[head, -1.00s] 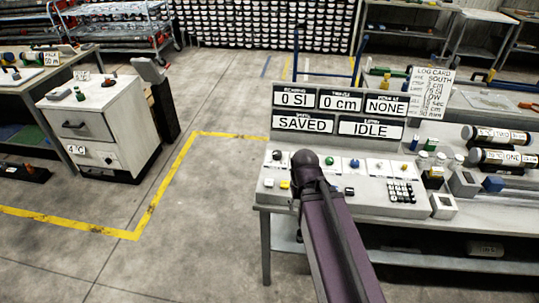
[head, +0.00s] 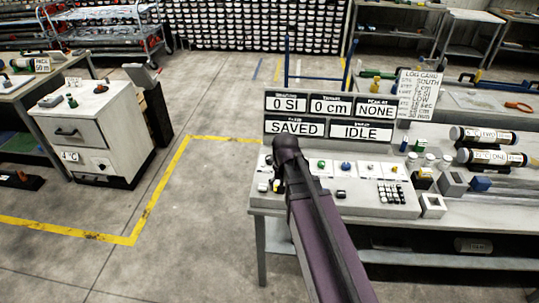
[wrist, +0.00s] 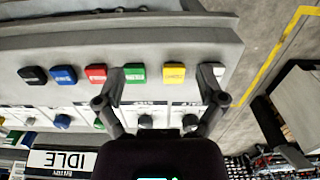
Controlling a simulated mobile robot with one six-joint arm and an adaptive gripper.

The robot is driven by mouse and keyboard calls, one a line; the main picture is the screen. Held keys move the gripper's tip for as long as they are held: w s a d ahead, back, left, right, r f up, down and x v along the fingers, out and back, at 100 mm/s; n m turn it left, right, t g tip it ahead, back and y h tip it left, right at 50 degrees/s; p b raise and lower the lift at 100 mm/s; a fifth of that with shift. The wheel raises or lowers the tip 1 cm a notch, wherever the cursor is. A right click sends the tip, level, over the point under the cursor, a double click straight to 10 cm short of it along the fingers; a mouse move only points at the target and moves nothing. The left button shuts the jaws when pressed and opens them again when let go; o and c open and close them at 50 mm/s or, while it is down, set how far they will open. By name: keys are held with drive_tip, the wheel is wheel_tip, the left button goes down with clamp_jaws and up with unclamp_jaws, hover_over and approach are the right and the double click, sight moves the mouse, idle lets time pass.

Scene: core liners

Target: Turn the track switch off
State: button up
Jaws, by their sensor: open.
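The control panel (head: 372,206) fills the near left end of the bench, below displays reading 0 SI, 0 cm, NONE, SAVED and IDLE. In the wrist view, a row of coloured buttons ends with a yellow button (wrist: 174,73) and a small pale switch-like part (wrist: 212,74). I cannot read a track label, so I cannot tell whether this part is the track switch. My gripper (wrist: 162,101) is open and empty over the panel, its right finger close to the pale part. A dark knob (wrist: 146,121) shows between the fingers. My arm hides part of the panel in the head view.
A keypad (head: 391,194) is at the panel's right. A white drawer cabinet (head: 95,135) stands left across clear floor with a yellow line (head: 165,190).

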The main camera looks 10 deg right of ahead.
sight(270, 157)
drive_tip(key=w+r+m+p, duration=0.3)
drive_tip(key=w+r+m, duration=0.1)
drive_tip(key=w, duration=0.7)
drive_tip(key=w+r+m+p, duration=0.4)
drive_tip(key=w+m, duration=0.1)
drive_tip(key=w, duration=0.5)
drive_tip(key=shift+w, duration=0.4)
drive_tip(key=shift+a+f, duration=0.1)
drive_tip(key=shift+f, duration=0.05)
wheel_tip(270, 157, down, 14)
drive_tip(key=b, duration=1.3)
drive_tip(key=shift+r+b, duration=0.25)
drive_tip(key=shift+b, duration=0.1)
